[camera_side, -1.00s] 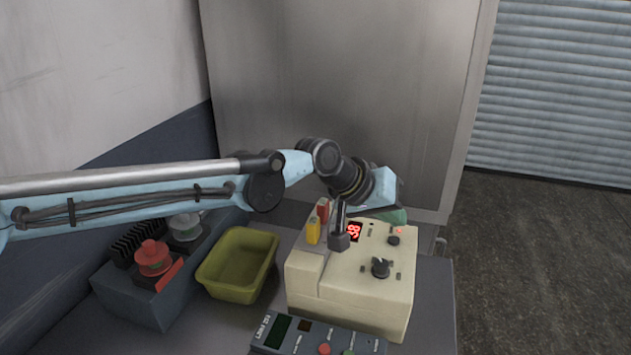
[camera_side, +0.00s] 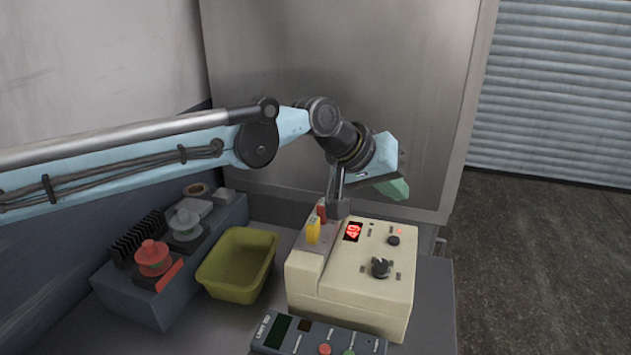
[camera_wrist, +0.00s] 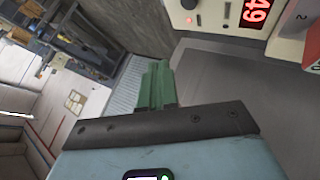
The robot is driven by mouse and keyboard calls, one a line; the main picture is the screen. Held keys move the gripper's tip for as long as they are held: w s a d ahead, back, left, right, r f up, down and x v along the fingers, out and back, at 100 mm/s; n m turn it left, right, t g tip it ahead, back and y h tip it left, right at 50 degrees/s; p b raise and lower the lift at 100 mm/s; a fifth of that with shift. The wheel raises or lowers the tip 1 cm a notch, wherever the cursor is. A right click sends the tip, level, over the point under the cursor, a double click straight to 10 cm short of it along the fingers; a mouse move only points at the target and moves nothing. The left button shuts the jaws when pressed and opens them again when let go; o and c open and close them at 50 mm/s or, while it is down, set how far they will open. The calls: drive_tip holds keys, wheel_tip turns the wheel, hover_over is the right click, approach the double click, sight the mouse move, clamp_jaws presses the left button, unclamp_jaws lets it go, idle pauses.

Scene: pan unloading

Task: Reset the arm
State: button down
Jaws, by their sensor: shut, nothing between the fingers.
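My gripper (camera_side: 397,188) has green fingers and hangs above and behind the beige machine (camera_side: 352,285), clear of it. In the wrist view the green fingers (camera_wrist: 157,88) are together with nothing between them. The machine has a lit red display (camera_side: 353,231), a dark knob (camera_side: 380,268), and a yellow lever (camera_side: 313,231) and a red lever (camera_side: 322,211) on its left side. The display also shows in the wrist view (camera_wrist: 255,12), at the top right, reading 49. The far side of the machine is partly hidden.
A yellow-green bin (camera_side: 236,264) stands left of the machine. Further left is a blue-grey rack (camera_side: 150,307) with a red-topped part (camera_side: 153,257) and a grey part (camera_side: 185,224). A control box (camera_side: 318,340) lies in front. A grey metal cabinet (camera_side: 330,80) stands behind.

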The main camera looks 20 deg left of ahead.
drive_tip(key=shift+t+y, duration=0.3)
drive_tip(key=shift+y, duration=0.5)
drive_tip(key=a+r, duration=0.1)
drive_tip(key=a, duration=0.2)
drive_tip(key=s+a+r, duration=0.1)
drive_tip(key=a, duration=0.3)
drive_tip(key=a+r, duration=0.1)
drive_tip(key=a, duration=0.3)
drive_tip(key=shift+s+a+r, duration=0.15)
drive_tip(key=shift+s+r, duration=0.05)
drive_tip(key=shift+r, duration=0.1)
drive_tip(key=s+a+r+y, duration=0.1)
drive_tip(key=s+a, duration=0.2)
drive_tip(key=a, duration=0.3)
drive_tip(key=s+a+y, duration=0.1)
drive_tip(key=s+a, duration=0.2)
drive_tip(key=a, duration=0.3)
drive_tip(key=s+a+f+y, duration=0.1)
drive_tip(key=s+a+f, duration=0.4)
drive_tip(key=s+a, duration=0.3)
drive_tip(key=s+a+f+y, duration=0.2)
drive_tip(key=s+a+f, duration=0.3)
drive_tip(key=s+a, duration=0.4)
drive_tip(key=shift+s+n, duration=0.3)
drive_tip(key=shift+s, duration=0.05)
